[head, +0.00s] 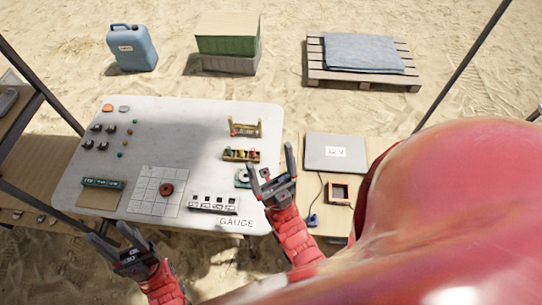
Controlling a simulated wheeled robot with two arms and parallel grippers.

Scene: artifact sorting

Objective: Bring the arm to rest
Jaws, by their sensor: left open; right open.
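My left gripper (116,246) is open and empty, low in the head view at the front left edge of the white table (170,118). My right gripper (272,172) is open and empty, over the gap between the white table's right edge and the laptop table. Both arms are red and come in from the bottom of the view. A large red part of my own body covers the lower right.
On the white table are a gridded sheet with a red ring (166,189), a rack of coloured pieces (241,155), a gauge block (213,205) and several small dark pieces. A closed laptop (336,152) and wooden frame (339,193) lie on the right table. Dark poles stand at both sides.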

